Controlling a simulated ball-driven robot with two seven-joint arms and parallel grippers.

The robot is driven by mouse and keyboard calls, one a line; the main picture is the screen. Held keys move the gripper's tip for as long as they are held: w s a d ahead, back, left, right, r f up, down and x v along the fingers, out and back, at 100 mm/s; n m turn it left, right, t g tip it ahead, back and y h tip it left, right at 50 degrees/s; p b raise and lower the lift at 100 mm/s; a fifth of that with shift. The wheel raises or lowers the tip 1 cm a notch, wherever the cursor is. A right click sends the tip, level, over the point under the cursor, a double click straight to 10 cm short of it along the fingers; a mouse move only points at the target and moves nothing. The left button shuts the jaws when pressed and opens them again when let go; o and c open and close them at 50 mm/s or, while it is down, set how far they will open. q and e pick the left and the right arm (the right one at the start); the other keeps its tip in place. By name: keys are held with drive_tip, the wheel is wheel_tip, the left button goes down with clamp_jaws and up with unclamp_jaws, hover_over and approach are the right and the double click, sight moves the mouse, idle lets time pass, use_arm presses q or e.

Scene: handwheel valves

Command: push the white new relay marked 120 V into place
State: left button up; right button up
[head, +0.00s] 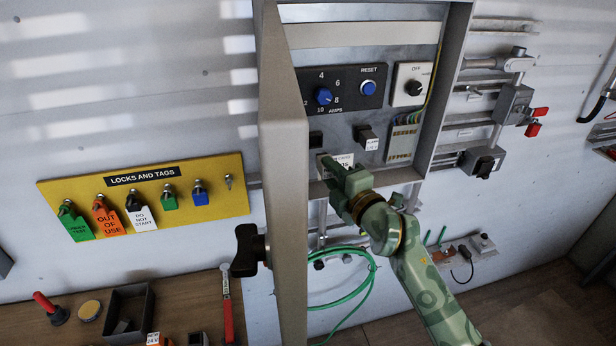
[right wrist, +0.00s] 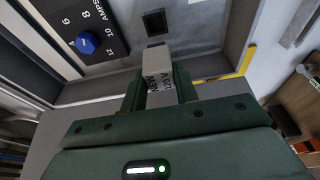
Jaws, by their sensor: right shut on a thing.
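The white relay (right wrist: 158,82), with dark lettering that includes NEW and 120 V, is between the fingers of my right gripper (right wrist: 160,92) in the right wrist view. The gripper is shut on it. The relay's far end points at the grey panel, close to a dark patch; I cannot tell whether it touches or is in a socket. In the head view my right gripper (head: 338,178) is at the lower part of the open cabinet and mostly hides the relay. A dark square socket (right wrist: 186,23) shows near the relay in the wrist view. My left gripper is not in view.
The cabinet door (head: 283,190) stands open left of my right arm. A dial with a blue knob (head: 323,96) and a dark block with a white label (head: 366,137) are on the panel. A yellow lock board (head: 150,200) hangs left. A green hose (head: 350,290) hangs below.

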drive_tip(key=shift+a, duration=0.2)
drive_tip(key=w, duration=0.1)
drive_tip(key=w+b, duration=0.1)
drive_tip(key=w, duration=0.1)
drive_tip(key=w+b, duration=0.1)
drive_tip(key=shift+w+a+f, duration=0.1)
drive_tip(key=shift+w+f, duration=0.1)
drive_tip(key=shift+f, duration=0.05)
drive_tip(key=shift+w+a+r+b, duration=0.15)
drive_tip(key=shift+w+a+b, duration=0.2)
drive_tip(key=shift+w+b, duration=0.15)
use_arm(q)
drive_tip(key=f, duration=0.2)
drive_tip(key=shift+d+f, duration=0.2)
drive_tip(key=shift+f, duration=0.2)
use_arm(e)
drive_tip(key=shift+w, duration=0.15)
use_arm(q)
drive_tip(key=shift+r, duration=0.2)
use_arm(e)
drive_tip(key=shift+r, duration=0.1)
use_arm(q)
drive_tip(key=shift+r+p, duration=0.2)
drive_tip(key=shift+p, duration=0.25)
